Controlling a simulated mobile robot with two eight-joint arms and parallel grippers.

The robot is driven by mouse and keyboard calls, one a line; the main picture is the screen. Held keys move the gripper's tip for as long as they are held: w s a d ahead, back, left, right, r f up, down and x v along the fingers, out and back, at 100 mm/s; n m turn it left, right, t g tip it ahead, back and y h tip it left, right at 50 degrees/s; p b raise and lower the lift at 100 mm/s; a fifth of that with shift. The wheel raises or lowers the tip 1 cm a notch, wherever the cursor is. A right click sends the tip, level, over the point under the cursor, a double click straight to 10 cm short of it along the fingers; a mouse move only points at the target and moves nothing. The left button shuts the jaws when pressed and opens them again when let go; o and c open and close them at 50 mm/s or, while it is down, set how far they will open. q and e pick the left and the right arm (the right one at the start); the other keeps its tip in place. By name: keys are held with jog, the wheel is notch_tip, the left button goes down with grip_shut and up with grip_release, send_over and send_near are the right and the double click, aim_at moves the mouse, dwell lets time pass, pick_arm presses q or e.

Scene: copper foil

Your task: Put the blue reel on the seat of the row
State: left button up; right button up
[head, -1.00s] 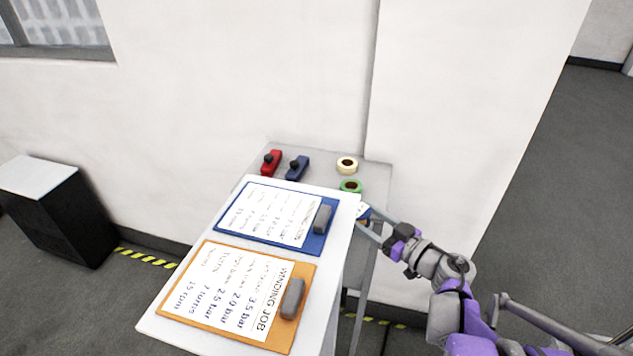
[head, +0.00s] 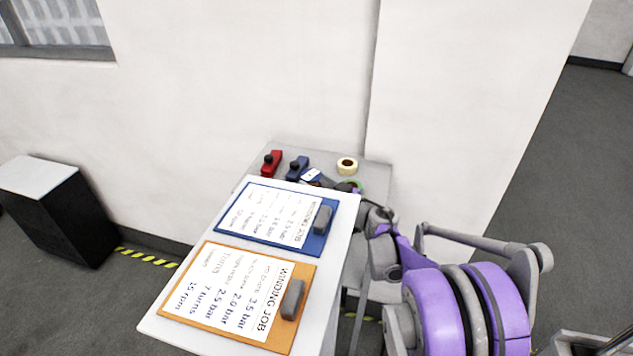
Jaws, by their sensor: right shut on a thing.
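My right gripper (head: 330,184) reaches in behind the white board over the grey table, and its fingers are mostly hidden by the board's edge and my own arm. It is shut on a small blue piece with a white label (head: 311,174), which looks like the blue reel, just right of a dark blue block with a black knob (head: 297,168). I cannot tell whether the reel touches the table. I cannot make out the row's seat. My left gripper is not in view.
The grey table (head: 376,172) also bears a red block (head: 271,161), a cream ring (head: 347,165) and a partly hidden green ring (head: 359,184). A white board (head: 222,243) in front carries a blue clipboard (head: 260,238) and an orange clipboard (head: 200,329).

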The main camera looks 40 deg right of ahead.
jog(key=shift+f, duration=0.1)
jog(key=shift+f, duration=0.25)
jog(key=o, duration=1.4)
jog(key=shift+r, duration=0.1)
